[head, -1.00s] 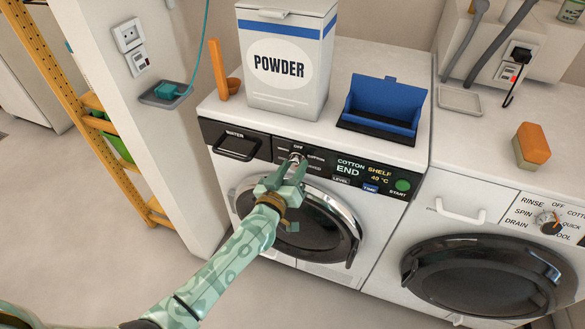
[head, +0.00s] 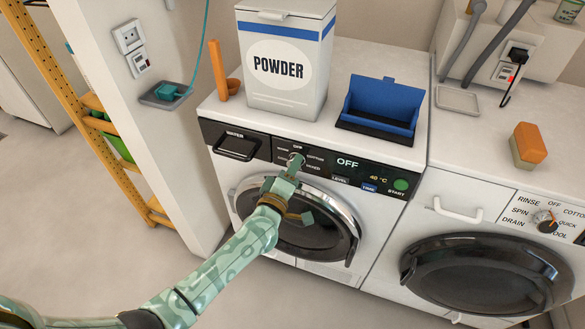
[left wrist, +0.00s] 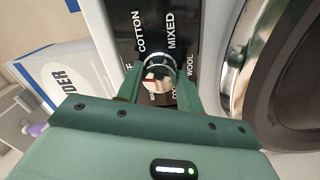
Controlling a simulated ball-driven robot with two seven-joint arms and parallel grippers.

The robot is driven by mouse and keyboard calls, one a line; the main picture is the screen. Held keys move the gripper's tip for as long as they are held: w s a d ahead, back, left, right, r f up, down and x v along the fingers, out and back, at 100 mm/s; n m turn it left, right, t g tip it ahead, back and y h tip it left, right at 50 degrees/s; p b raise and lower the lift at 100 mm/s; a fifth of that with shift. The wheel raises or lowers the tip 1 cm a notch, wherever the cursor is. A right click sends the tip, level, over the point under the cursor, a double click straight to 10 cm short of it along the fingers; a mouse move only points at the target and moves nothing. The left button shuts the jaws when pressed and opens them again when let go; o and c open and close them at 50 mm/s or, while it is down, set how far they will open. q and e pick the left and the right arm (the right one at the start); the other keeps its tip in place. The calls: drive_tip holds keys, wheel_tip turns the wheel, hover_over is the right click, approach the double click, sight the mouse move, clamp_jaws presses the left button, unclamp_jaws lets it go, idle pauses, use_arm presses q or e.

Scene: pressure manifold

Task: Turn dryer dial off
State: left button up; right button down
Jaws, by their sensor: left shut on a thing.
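The dryer (head: 385,195) is the white machine on the left, with a black control panel. Its display (head: 348,162) reads OFF. The dial (head: 297,160) sits on the panel, with OFF, COTTON and MIXED printed around it. My left gripper (head: 293,167) reaches it from the front and is shut on the dial. In the left wrist view the fingers stand on either side of the round dial (left wrist: 158,66), which has a silvery rim and a red mark. The fingers hide part of the dial. My right gripper is not in view.
A powder box (head: 284,65), an orange scoop (head: 219,70) and a blue tray (head: 385,105) stand on the dryer top. The round door (head: 310,225) lies just below the gripper. A second machine (head: 480,260) with its own dial stands at right.

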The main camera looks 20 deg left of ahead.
use_arm(q)
drive_tip(key=shift+f+n, duration=0.1)
drive_tip(key=shift+n, duration=0.8)
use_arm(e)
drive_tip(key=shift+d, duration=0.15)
use_arm(q)
drive_tip(key=o, duration=1)
drive_tip(key=shift+s, duration=0.1)
drive_tip(key=s+p, duration=0.3)
drive_tip(key=s, duration=1.3)
drive_tip(key=shift+a+f+p, duration=0.2)
drive_tip(key=shift+a+p, duration=0.2)
drive_tip(key=shift+a, duration=0.05)
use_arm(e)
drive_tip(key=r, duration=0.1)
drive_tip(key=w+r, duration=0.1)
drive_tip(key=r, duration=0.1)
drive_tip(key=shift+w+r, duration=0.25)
use_arm(q)
drive_tip(key=shift+s, duration=0.1)
